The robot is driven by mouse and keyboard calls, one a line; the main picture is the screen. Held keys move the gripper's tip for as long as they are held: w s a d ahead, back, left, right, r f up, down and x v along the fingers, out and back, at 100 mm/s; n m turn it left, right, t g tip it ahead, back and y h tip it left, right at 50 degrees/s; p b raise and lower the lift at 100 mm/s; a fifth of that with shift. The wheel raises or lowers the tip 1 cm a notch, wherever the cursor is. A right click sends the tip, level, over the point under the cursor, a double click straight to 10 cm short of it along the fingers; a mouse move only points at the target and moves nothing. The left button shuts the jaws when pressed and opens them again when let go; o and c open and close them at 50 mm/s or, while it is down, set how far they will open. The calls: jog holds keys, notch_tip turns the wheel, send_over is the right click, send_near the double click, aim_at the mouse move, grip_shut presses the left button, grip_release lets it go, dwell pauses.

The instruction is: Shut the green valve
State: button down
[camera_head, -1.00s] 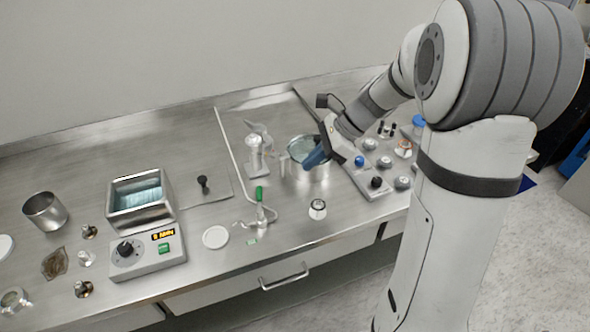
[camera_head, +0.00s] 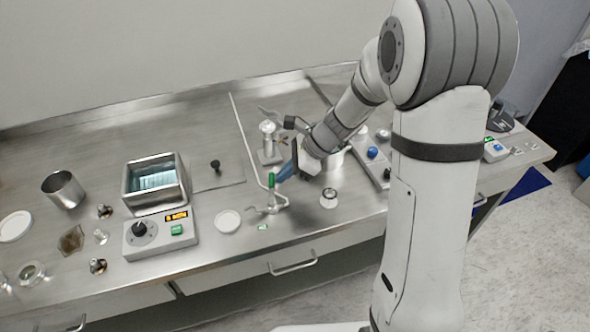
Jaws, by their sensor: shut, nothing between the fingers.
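The green valve (camera_head: 271,181) is a small upright green handle on a thin metal fitting near the front middle of the steel bench. My gripper (camera_head: 281,177) has blue fingers, shut with nothing between them. It points down and left, and its tips are just to the right of the green handle in the picture. I cannot tell whether they touch it. The arm reaches in from the right, and the gripper body hides part of the metal pot behind it.
A thin metal tube (camera_head: 245,135) runs back from the valve. A water bath (camera_head: 153,183) and control box (camera_head: 160,234) stand further left. The bench's front edge is close.

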jog(key=shift+w+a+r+n+g+p, duration=0.1)
jog(key=shift+a+r+n+g+p, duration=0.05)
jog(key=shift+a+n+g+p, duration=0.2)
jog(key=shift+w+a+n+p, duration=0.15)
jog(key=shift+a+n+p, duration=0.1)
jog(key=shift+n+p, duration=0.1)
jog(key=shift+w+a, duration=0.15)
jog(key=shift+a, duration=0.2)
jog(key=shift+d, duration=0.1)
jog(key=shift+s+d, duration=0.4)
jog(key=shift+d, duration=0.3)
